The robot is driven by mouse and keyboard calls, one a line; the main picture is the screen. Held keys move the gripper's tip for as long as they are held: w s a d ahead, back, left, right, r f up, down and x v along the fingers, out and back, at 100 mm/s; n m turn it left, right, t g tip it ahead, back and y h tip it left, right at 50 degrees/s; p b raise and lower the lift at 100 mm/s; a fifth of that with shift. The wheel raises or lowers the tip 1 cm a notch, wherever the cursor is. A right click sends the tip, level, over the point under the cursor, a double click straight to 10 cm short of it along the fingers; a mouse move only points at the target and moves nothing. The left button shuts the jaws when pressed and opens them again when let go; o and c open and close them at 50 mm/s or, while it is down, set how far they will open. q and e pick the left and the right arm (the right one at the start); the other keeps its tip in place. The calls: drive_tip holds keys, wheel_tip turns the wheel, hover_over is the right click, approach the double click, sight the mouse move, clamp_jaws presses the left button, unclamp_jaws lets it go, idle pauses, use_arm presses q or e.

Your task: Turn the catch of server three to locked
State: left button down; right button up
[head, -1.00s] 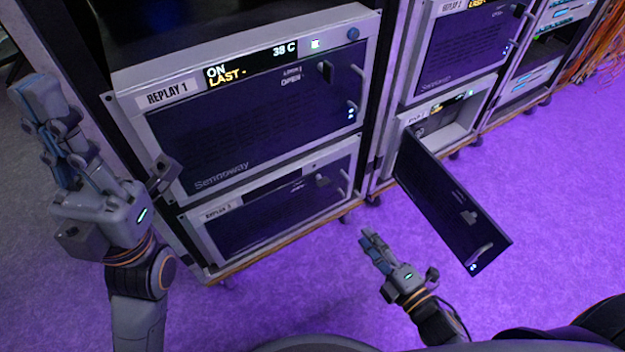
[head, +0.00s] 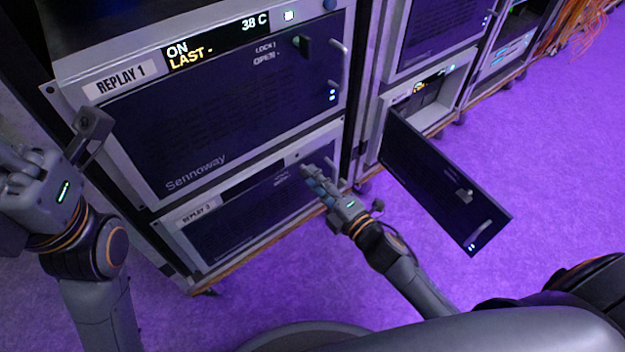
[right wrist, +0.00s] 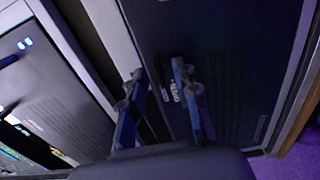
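The lower-left server, whose small label (head: 196,213) seems to read REPLAY 3, has a dark front (head: 240,222) that is shut in its frame. Its catch is hidden behind my right fingers in the head view, so I cannot tell how it is turned. My right gripper (head: 310,176) is in front of this server's upper right part. In the right wrist view its two fingers (right wrist: 160,75) stand apart before a dark panel, with small pale lettering (right wrist: 171,92) between them. My left gripper (head: 20,165) is at the left edge, partly cut off.
REPLAY 1 (head: 190,135) sits above, its dark catch (head: 302,44) near OPEN and LOCK lettering. The right rack's lower server has its door (head: 440,185) swung out, right of my right arm. Orange cables (head: 575,30) hang far right. Purple floor (head: 300,290) is clear in front.

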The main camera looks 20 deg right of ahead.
drive_tip(key=shift+w+a, duration=0.2)
drive_tip(key=shift+w, duration=0.4)
clamp_jaws()
